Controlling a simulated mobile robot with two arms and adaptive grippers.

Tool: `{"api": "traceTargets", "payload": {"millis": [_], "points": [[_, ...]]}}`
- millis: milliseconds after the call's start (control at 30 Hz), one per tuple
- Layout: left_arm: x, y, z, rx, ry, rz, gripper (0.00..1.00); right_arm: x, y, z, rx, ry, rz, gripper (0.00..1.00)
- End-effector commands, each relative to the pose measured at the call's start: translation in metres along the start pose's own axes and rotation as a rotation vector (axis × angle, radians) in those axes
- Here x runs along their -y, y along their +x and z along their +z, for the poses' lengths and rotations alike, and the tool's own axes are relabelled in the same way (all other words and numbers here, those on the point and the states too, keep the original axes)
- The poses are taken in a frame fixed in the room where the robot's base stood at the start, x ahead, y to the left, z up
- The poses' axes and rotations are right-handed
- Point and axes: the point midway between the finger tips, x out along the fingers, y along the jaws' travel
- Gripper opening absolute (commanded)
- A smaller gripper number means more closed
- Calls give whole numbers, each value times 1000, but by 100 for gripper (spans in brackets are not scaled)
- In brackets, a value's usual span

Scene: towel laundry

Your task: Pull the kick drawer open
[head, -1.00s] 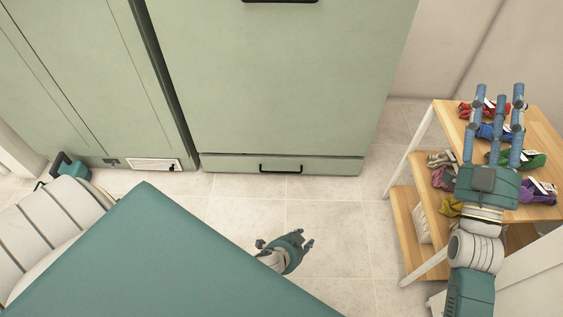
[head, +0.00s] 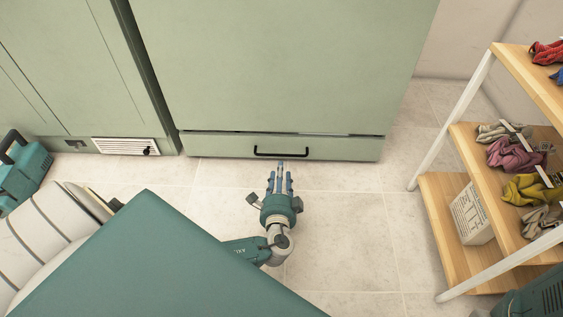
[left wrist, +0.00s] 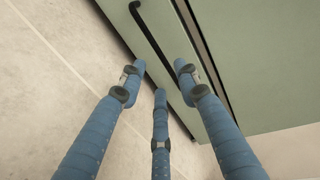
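The kick drawer (head: 210,145) is a low green front under the tall green cabinet, and it looks closed. Its black bar handle (head: 281,154) is at the middle. My left gripper (head: 279,173) is just in front of the handle, near the floor, fingers pointing at the drawer. In the left wrist view its three blue fingers (left wrist: 161,76) are spread with nothing held. The handle (left wrist: 150,32) runs across the drawer front (left wrist: 168,22) just beyond the fingertips; I cannot tell if they touch it. My right gripper is out of view.
A teal case (head: 25,172) sits at the far left. Tiled floor (head: 350,215) before the drawer is clear.

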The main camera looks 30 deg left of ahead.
Motion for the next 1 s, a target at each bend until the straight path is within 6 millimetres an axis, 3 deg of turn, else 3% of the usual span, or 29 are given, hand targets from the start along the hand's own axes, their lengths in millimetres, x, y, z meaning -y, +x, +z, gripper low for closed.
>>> {"api": "traceTargets", "payload": {"millis": [200, 400, 833, 1000], "points": [[-5, 46, 0, 0, 1, -2, 33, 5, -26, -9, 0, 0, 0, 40], [-4, 73, 0, 0, 0, 0, 33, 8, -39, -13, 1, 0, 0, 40], [-1, 82, 0, -1, 0, 3, 33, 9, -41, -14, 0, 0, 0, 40], [-1, 82, 0, -1, 0, 3, 0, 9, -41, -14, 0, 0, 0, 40]]}}
